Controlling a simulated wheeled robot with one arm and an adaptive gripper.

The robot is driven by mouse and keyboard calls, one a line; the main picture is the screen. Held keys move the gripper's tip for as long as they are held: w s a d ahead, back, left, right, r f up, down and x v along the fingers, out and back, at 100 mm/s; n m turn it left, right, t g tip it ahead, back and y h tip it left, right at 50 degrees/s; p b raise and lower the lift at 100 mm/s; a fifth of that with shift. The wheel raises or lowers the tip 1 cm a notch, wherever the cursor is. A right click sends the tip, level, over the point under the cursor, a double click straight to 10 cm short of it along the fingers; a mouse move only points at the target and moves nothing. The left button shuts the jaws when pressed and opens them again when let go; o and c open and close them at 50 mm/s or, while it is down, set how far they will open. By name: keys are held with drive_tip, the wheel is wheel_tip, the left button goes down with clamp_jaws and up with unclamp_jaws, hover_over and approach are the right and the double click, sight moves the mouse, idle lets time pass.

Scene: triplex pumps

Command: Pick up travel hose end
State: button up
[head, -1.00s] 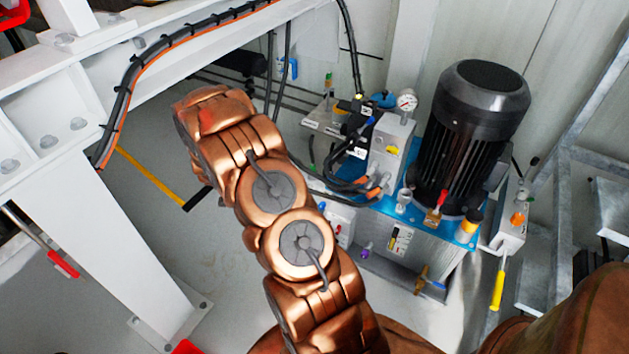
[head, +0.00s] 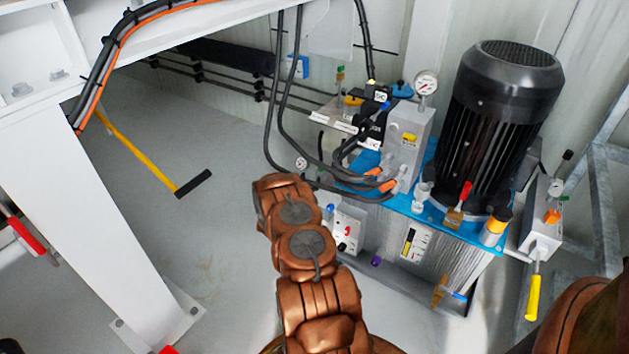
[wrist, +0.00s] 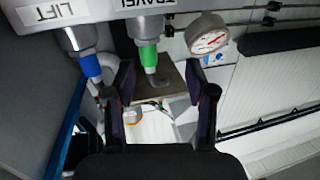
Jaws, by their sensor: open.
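In the wrist view, the hose end with a green collar (wrist: 148,56) hangs below a partly cut-off label that appears to read TRAVEL (wrist: 142,4). My gripper (wrist: 165,78) is open, with its two dark fingers apart. The green collar shows between the fingers, nearer the left one, and the jaws hold nothing. How far it lies beyond the fingertips I cannot tell. In the head view, my copper arm reaches toward the hydraulic unit (head: 430,215), and its fingers are hidden.
A blue-collared hose end (wrist: 90,66) hangs left of the green one under the LIFT label (wrist: 46,13). A pressure gauge (wrist: 207,37) is close on the right. A black motor (head: 505,115) stands on the unit. A yellow-handled broom (head: 140,155) lies on open floor at left.

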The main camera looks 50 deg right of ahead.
sight(320, 171)
drive_tip(key=shift+s+d+f, duration=0.2)
drive_tip(key=shift+s+d, duration=0.35)
drive_tip(key=shift+d, duration=0.25)
drive_tip(key=shift+r+b+x, duration=0.1)
drive_tip(key=shift+b+x, duration=0.8)
drive_tip(key=shift+x, duration=0.45)
drive_tip(key=shift+r+b+x, duration=0.15)
drive_tip(key=shift+b+x, duration=0.7)
drive_tip(key=shift+x, duration=1.45)
drive_tip(key=shift+s+r, duration=0.1)
drive_tip(key=shift+r, duration=0.05)
clamp_jaws()
